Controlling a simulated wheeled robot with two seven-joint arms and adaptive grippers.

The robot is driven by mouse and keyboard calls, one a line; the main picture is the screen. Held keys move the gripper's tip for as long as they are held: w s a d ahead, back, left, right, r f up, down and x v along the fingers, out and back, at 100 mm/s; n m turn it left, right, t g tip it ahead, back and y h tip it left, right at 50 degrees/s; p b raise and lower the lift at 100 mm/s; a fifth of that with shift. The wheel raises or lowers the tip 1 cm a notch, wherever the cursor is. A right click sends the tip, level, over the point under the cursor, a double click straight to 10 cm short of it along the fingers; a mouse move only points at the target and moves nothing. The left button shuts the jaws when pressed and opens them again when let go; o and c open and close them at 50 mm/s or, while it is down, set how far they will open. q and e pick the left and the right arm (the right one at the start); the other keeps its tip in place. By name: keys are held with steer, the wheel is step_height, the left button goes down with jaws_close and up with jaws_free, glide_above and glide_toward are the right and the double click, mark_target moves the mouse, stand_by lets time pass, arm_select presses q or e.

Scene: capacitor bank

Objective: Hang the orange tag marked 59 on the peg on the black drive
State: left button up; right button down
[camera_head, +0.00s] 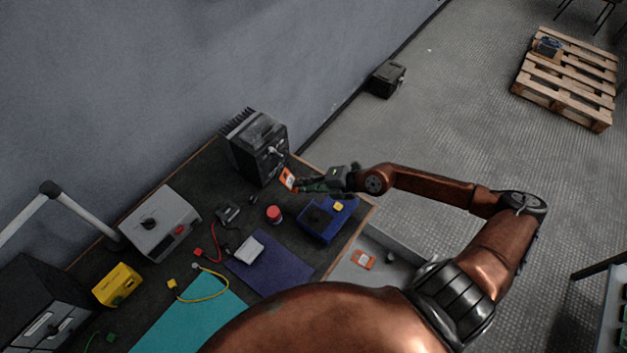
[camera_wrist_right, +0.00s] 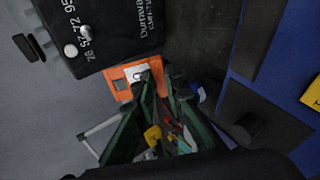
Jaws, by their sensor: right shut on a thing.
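The black drive (camera_head: 257,150) stands at the back of the bench, with heat-sink fins behind it. In the right wrist view its front (camera_wrist_right: 105,25) carries white lettering and two pale, rounded metal parts; I cannot tell for sure which is the peg. My right gripper (camera_head: 300,185) is shut on an orange tag (camera_head: 287,178), just right of the drive's front. In the right wrist view, the tag (camera_wrist_right: 118,76) is between the green fingertips (camera_wrist_right: 158,88) and close to the drive's lower edge. Its number is not readable. My left gripper is not in view.
A blue box (camera_head: 320,225) and a red-topped cylinder (camera_head: 274,214) are near the gripper. Another orange tag (camera_head: 363,260) lies in a grey tray (camera_head: 350,274) beside the bench. A grey instrument (camera_head: 160,225) and yellow box (camera_head: 117,286) stand left.

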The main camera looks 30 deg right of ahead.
arm_select(q)
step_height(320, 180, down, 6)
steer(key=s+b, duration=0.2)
steer(key=b, duration=0.3)
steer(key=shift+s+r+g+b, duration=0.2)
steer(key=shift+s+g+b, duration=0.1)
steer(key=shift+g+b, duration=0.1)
arm_select(e)
steer(key=w+m+t+h, duration=0.3)
steer(key=w, duration=0.4)
steer(key=shift+w+d+f+m, duration=0.3)
steer(key=shift+w+d+m, duration=0.05)
steer(key=shift+d+m, duration=0.05)
stand_by(0.6)
steer(key=c, duration=1.9)
jaws_free()
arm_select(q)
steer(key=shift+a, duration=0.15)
